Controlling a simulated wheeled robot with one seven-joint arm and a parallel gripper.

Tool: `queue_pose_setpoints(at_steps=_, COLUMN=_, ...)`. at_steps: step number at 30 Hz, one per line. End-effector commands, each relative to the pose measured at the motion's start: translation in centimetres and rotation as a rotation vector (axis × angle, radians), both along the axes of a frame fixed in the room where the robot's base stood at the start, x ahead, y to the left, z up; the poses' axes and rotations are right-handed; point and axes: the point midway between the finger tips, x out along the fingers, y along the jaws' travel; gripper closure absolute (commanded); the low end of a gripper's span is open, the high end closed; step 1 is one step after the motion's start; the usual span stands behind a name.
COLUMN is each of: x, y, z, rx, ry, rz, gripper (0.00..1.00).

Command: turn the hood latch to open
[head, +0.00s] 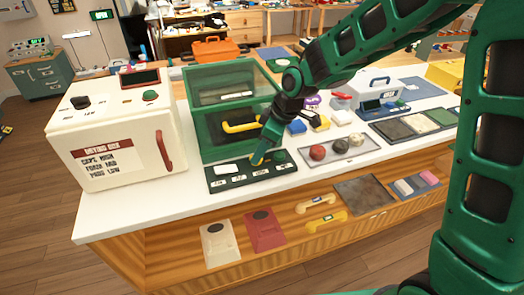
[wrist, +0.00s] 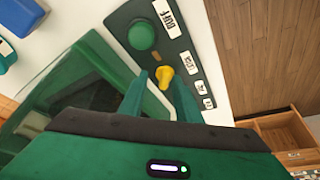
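The green hood (head: 188,113) is a glass-sided box with a yellow handle (head: 242,126) on its front. In front of it lies a dark control panel (head: 238,179) with white labels. The small yellow latch (wrist: 165,75) sits on this panel beside a round green knob (wrist: 142,35); the latch partly shows in the head view (head: 257,159). My gripper (wrist: 161,78) is over the panel with its fingers apart. The latch lies between the fingertips in the wrist view, with a gap on each side. Whether either finger touches it, I cannot tell.
A white box (head: 115,135) with a red handle stands left of the hood. A tray of balls (head: 335,150) and a dark tray of swatches (head: 410,124) lie to the right.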

Motion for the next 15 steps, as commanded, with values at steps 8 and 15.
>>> queue_pose_setpoints(at_steps=8, x=-0.3, y=-0.1, z=0.7, rx=0.002, ry=0.001, rz=0.004, gripper=0.70)
queue_pose_setpoints(at_steps=15, x=-0.6, y=-1.6, z=4.5, rx=0.002, ry=-0.003, rz=0.001, gripper=0.70)
